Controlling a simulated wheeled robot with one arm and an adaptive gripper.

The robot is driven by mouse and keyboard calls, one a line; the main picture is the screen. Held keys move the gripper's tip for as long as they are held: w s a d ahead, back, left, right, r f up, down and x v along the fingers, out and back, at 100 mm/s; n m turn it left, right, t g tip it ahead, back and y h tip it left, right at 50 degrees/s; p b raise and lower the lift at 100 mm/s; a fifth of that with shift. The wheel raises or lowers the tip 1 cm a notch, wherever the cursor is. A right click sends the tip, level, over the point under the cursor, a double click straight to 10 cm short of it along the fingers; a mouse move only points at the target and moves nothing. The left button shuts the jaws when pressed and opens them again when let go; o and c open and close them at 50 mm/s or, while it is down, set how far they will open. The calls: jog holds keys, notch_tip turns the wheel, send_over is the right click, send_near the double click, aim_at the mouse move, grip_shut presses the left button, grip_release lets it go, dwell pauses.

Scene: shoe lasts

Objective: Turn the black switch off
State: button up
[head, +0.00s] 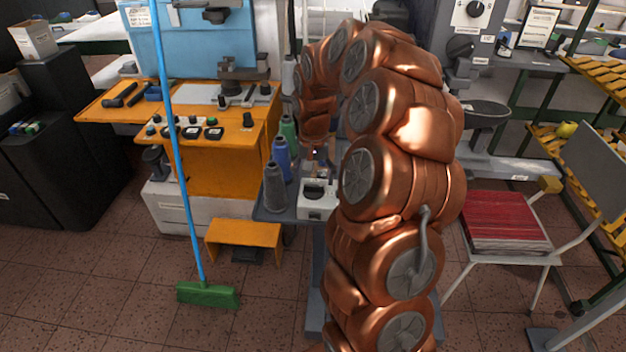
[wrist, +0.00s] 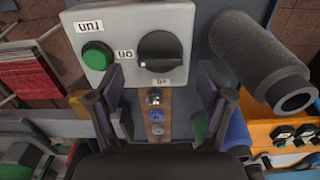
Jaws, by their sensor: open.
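In the wrist view the black rotary switch (wrist: 163,52) sits on a pale control box (wrist: 110,20), right of a round green button (wrist: 97,55). The picture is upside down to the labels. The switch handle lies sideways, its white mark at the left end beside a label that looks like ON; the label below it is too small to read surely. My gripper (wrist: 162,85) is open and empty, its fingers apart, short of the switch. In the head view the white box (head: 316,208) stands under my arm's end, which is partly hidden.
A grey spool (head: 275,190) and a blue spool (head: 281,158) stand close left of the box. The grey one looms at right in the wrist view (wrist: 250,65). An orange machine table (head: 215,150) is left, with a green broom (head: 208,294). A red-seated chair (head: 505,220) is right.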

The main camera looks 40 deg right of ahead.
aim_at(314, 188)
jog(key=shift+f, duration=1.2)
jog(key=shift+c, duration=0.3)
jog(key=c, duration=1)
jog(key=shift+a, duration=0.1)
jog(key=shift+c, duration=0.5)
